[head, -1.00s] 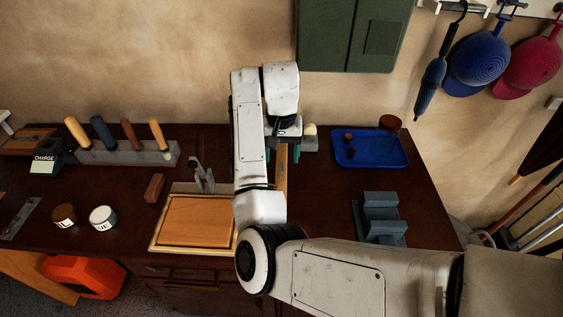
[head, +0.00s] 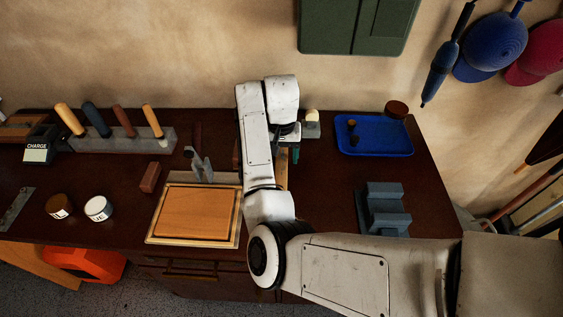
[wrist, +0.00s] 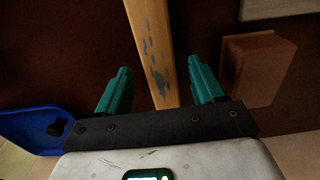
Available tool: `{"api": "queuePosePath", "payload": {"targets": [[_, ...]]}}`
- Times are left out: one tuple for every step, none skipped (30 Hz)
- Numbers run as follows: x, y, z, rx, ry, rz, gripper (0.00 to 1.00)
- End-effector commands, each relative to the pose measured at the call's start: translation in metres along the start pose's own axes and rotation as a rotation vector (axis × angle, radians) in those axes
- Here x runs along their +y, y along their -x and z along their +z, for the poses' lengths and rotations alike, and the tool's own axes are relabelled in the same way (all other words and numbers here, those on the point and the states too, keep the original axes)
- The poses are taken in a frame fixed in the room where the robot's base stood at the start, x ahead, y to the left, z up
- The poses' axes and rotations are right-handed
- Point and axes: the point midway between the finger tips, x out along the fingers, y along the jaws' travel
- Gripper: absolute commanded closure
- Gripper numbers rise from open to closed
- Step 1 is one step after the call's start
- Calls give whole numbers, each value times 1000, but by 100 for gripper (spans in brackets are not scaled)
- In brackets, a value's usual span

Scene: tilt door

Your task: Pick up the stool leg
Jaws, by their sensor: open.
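The stool leg (wrist: 152,45) is a long light-wood bar with worn blue-grey patches. In the wrist view it runs from the top edge down between my fingers. In the head view only a short strip of the leg (head: 283,172) shows beside my arm; the rest is hidden. My gripper (wrist: 158,72) is open, with one teal finger on each side of the leg. I see dark gaps between the leg and both fingers. In the head view my gripper (head: 287,153) is over the bench, mostly hidden by my arm.
A blue tray (head: 374,147) with small dark items lies to the right. A grey-blue stepped block (head: 384,222) is at front right. A framed wooden board (head: 196,213) and an upright grey tool (head: 198,164) stand left. A brick-red block (wrist: 258,67) is near the right finger.

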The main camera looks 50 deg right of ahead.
Motion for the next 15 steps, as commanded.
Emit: {"api": "queuePosePath", "payload": {"targets": [[0,-7,1,-2,2,1,32],[-1,-11,1,-2,2,1,32],[-1,-15,1,-1,1,0,32],[0,-18,1,-1,0,0,32],[0,-20,1,-1,0,0,32],[-1,-22,1,-1,0,-1,32],[-1,-23,1,0,0,-1,32],[-1,-23,0,0,0,-1,32],[-1,-24,0,1,0,-1,32],[-1,-24,0,1,0,-1,32],[-1,-23,0,1,0,-1,32],[-1,-23,0,1,0,-1,32],[-1,-23,0,1,0,-1,32],[0,-23,0,1,0,-1,33],[0,-23,0,1,0,-1,37]]}}
